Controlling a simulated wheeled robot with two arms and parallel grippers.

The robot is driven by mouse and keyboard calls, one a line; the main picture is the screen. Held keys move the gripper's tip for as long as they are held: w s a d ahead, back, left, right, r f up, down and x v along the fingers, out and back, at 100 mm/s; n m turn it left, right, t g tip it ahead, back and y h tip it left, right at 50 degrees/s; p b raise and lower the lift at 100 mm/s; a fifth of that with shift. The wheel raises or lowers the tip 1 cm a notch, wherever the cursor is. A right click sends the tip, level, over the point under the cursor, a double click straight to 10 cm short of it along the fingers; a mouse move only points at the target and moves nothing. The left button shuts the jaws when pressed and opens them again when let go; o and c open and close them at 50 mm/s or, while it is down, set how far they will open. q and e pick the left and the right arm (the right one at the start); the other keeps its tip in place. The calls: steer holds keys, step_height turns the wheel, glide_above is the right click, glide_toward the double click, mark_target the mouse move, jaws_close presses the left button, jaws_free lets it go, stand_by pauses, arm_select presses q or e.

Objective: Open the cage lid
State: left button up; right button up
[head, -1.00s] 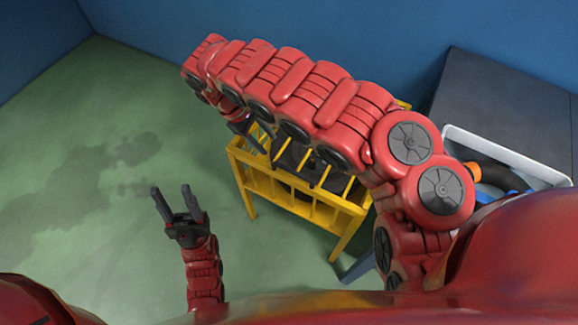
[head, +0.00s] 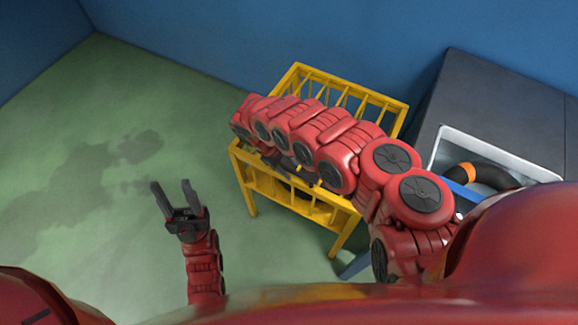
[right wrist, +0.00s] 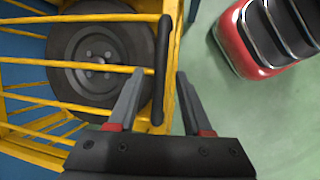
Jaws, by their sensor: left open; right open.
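The yellow barred cage (head: 262,182) stands on the floor under my right arm, which hides much of its top in the head view. The lid's yellow bars (right wrist: 70,68) lie across a dark wheel (right wrist: 95,55) in the right wrist view. A black bar-shaped handle (right wrist: 161,50) runs along the lid's edge. My right gripper (right wrist: 160,75) is open, its fingertips on either side of the handle in that view; I cannot tell how deep they reach or whether they touch. My left gripper (head: 175,186) is open and empty, over the floor left of the cage.
A dark grey box-like unit (head: 500,100) stands right of the cage, with a white-rimmed bin (head: 485,149) holding a black and orange curved object (head: 468,172). Blue walls stand behind. The green floor (head: 90,170) to the left is clear.

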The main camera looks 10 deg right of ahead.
steer(key=shift+c, duration=0.2)
jaws_close()
stand_by(1.2)
